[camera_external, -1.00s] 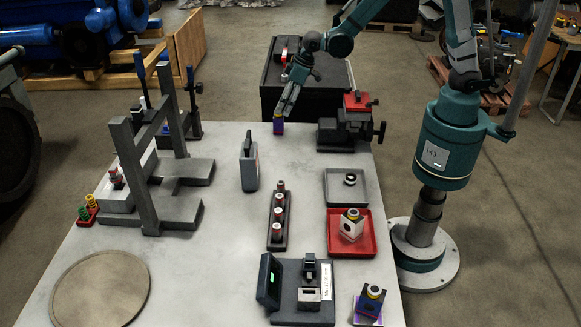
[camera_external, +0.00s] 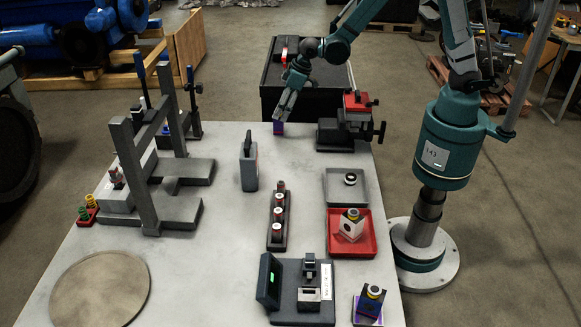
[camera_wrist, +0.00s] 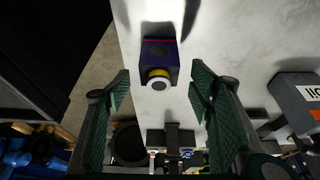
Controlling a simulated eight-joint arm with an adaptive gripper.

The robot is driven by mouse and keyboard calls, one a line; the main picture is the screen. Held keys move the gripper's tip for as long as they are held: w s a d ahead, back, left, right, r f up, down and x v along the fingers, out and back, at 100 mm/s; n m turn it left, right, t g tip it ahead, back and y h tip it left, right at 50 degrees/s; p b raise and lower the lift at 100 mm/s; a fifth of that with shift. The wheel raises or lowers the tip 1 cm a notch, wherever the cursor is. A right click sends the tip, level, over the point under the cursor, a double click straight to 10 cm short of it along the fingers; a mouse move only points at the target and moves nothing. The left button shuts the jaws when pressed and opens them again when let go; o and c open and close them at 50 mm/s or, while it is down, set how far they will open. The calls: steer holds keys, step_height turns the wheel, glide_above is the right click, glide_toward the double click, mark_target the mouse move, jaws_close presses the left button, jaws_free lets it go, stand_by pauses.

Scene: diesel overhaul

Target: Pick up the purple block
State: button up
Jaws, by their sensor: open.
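The purple block (camera_external: 279,128) stands at the far edge of the grey table, below my gripper (camera_external: 282,114) in the external view. In the wrist view the purple block (camera_wrist: 159,50) is dark purple with a red line, and a yellow and white round piece shows at its near end. My gripper (camera_wrist: 160,76) is open, with its green fingers to the left and right of the block's line. The block appears just beyond the fingertips, and no contact is visible. Another block with purple on it (camera_external: 369,303) stands at the front right.
A vise (camera_external: 345,130) stands right of the block. A grey canister (camera_external: 249,163) stands nearer, and it also shows in the wrist view (camera_wrist: 296,100). A black cabinet (camera_external: 300,85) is beyond the table edge. Trays and fixtures fill the nearer table.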

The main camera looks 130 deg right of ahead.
steer(key=shift+x, duration=2.15)
steer(key=shift+s, duration=0.1)
steer(key=c, duration=1.3)
steer(key=shift+o, duration=0.2)
steer(key=shift+r, duration=0.1)
steer(key=shift+r, duration=4.95)
